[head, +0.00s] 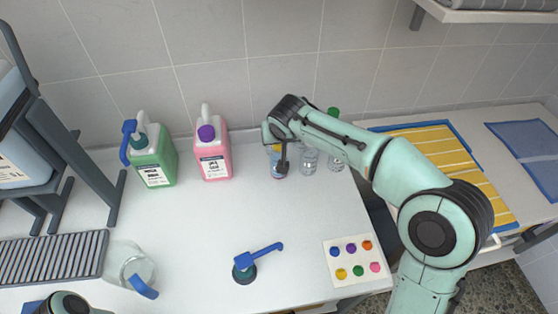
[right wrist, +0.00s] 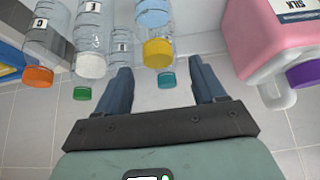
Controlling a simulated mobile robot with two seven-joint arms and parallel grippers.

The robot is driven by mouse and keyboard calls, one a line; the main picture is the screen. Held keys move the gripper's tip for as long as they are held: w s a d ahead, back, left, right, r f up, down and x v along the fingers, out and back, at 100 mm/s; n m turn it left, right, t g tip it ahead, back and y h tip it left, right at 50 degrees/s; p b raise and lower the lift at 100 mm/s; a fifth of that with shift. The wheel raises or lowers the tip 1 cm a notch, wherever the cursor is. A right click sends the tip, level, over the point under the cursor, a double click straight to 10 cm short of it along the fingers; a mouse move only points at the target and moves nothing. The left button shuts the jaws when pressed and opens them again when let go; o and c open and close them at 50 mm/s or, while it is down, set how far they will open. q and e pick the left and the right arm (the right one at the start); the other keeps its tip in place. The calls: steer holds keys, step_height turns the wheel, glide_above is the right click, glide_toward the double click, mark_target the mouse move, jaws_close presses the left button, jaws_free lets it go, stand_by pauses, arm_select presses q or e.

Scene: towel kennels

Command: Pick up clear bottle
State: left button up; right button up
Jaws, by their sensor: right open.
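Clear bottles stand upright in a group at the back of the white table; two show in the head view, one (head: 309,161) left of the other (head: 336,162). A bluish bottle with a yellow cap (right wrist: 158,52) is in front of the gap between my right gripper's fingers. My right gripper (right wrist: 165,78) is open and empty; in the head view it is partly hidden by its own arm, near the bluish bottle (head: 278,160). My left gripper is out of view.
A pink jug (head: 215,156) and a green pump jug (head: 153,163) stand left of the bottles. The table's middle is clear; tiled wall behind.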

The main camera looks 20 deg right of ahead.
steer(key=x, duration=0.4)
steer(key=shift+w+d+f, duration=0.1)
steer(key=shift+d+f, duration=0.05)
steer(key=shift+f, duration=0.2)
steer(key=shift+c, duration=0.3)
jaws_close()
steer(key=shift+r, duration=0.15)
